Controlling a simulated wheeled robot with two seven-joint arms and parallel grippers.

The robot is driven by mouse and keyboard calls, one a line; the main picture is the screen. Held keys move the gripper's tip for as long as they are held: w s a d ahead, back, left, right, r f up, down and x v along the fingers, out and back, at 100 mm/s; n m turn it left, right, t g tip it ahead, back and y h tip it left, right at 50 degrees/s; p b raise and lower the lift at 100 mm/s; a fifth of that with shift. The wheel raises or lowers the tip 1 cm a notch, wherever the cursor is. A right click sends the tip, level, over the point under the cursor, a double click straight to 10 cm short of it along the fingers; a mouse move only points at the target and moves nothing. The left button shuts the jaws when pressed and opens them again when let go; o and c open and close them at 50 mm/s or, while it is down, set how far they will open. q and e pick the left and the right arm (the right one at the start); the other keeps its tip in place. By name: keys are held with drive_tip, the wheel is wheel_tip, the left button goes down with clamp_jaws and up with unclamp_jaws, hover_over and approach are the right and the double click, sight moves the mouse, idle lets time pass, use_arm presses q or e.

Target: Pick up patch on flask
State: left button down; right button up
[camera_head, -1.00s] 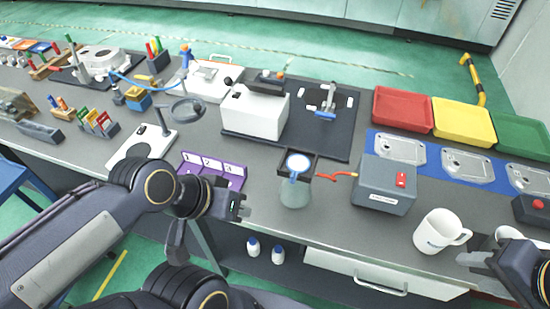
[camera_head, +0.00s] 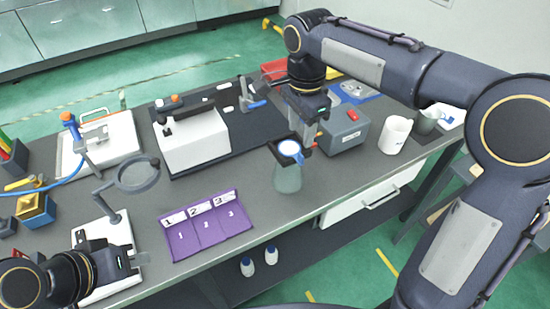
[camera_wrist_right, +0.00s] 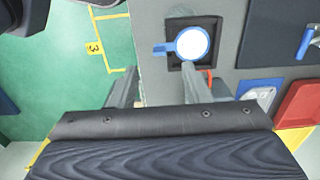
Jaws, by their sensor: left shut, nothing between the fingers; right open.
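The patch is a white disc with a blue rim (camera_head: 289,148) on top of the greenish translucent flask (camera_head: 288,178), by the front edge of the bench. In the right wrist view the patch (camera_wrist_right: 192,44) shows a blue tab on its left and a dark square frame around it. My right gripper (camera_head: 306,148) is open just behind and right of the patch. In the wrist view its two fingers (camera_wrist_right: 158,85) are apart, with the patch beyond the right fingertip, not between them. My left gripper (camera_head: 135,262) is shut and empty at the lower left, away from the flask.
A grey box with a red button (camera_head: 345,130) stands right of the flask, with a white mug (camera_head: 394,135) beyond it. A purple numbered tray (camera_head: 205,225) lies to the left. A white block machine (camera_head: 193,140) stands behind. A ring on a stand (camera_head: 138,174) is further left.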

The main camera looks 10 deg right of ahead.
sight(301, 155)
drive_tip(key=f, duration=0.7)
drive_tip(key=shift+d+f+p, duration=0.35)
drive_tip(key=shift+f+p, duration=0.05)
drive_tip(key=shift+c, duration=0.3)
clamp_jaws()
